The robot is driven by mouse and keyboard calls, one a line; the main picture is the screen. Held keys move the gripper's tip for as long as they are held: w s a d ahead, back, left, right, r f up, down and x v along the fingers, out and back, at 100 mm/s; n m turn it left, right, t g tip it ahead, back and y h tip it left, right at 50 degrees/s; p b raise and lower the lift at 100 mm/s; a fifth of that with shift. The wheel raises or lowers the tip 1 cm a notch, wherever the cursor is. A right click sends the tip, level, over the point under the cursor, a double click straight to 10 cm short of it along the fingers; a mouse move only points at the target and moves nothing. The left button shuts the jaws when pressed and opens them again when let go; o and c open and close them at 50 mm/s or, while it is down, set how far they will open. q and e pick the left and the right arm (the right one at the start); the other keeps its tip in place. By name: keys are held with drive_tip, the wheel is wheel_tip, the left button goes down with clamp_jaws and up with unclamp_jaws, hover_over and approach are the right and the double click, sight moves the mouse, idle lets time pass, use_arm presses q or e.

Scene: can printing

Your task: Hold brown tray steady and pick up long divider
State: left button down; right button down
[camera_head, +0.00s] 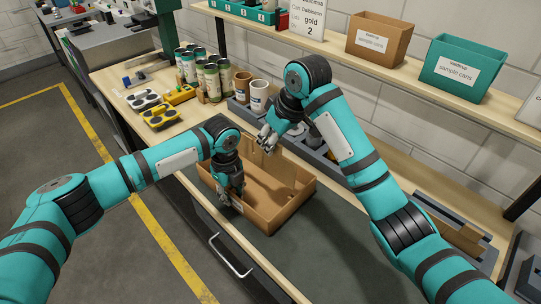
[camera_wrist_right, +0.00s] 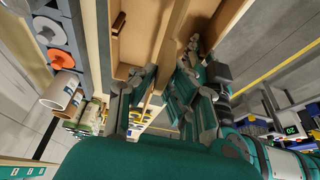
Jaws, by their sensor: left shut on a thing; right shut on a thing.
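The brown tray (camera_head: 287,212) sits on the dark mat of the workbench in the head view. My left gripper (camera_head: 231,196) is shut on the tray's near-left wall. My right gripper (camera_head: 266,140) is at the tray's far side, fingers pointing down. In the right wrist view, the right gripper (camera_wrist_right: 163,105) is shut on the long divider (camera_wrist_right: 168,45), a thin brown board running up the picture between the fingers. The divider's lower edge is hidden, so I cannot tell whether it touches the tray.
Several printed cans (camera_head: 210,79) and white and brown cups (camera_head: 259,94) stand behind the arms. Yellow and grey holders (camera_head: 160,114) lie at the left. A grey tray with brown pieces (camera_head: 463,237) lies at the right. A shelf above holds a brown bin (camera_head: 379,41) and a teal bin (camera_head: 462,67).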

drive_tip(key=shift+r, duration=0.6)
use_arm(q)
drive_tip(key=c, duration=1.2)
unclamp_jaws()
drive_tip(key=shift+o, duration=0.2)
